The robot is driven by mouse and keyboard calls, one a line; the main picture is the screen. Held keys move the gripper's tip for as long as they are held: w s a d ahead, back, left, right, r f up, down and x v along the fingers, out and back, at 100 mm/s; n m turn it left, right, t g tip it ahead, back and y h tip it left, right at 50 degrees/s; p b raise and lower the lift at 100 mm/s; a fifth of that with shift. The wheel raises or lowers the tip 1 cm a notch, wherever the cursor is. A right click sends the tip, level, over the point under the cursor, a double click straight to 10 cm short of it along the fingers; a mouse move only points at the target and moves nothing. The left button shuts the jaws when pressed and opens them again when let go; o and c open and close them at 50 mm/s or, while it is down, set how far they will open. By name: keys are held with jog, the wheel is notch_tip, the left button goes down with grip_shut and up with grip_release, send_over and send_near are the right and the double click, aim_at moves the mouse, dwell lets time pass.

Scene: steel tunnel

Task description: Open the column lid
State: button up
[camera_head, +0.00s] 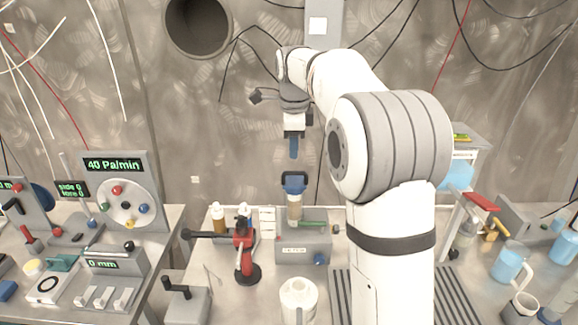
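The column (295,207) is a short, yellowish, clear cylinder that stands upright on a grey box unit. Its dark blue lid (294,189) sits on top and has a raised, loop-like handle. My gripper (294,150) points straight down with blue fingertips. In the picture it hangs above the lid, with a visible gap between them. The fingers overlap in this view, so their opening is hidden. Nothing is seen held in them.
A red and black clamp-like stand (245,250) is left of the box unit (303,247). A white jug (299,297) stands in front. A control panel (125,190) reads "40 Pa/min" at left. Blue mugs (509,262) are at right. My arm hides part of the bench.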

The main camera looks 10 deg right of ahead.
aim_at(293, 173)
jog(key=f, duration=0.2)
jog(key=w+f, duration=0.1)
jog(key=f, duration=0.4)
jog(key=shift+w+d+f, duration=0.15)
jog(key=shift+w+f, duration=0.05)
jog(key=shift+w, duration=0.05)
jog(key=shift+c, duration=0.3)
grip_shut()
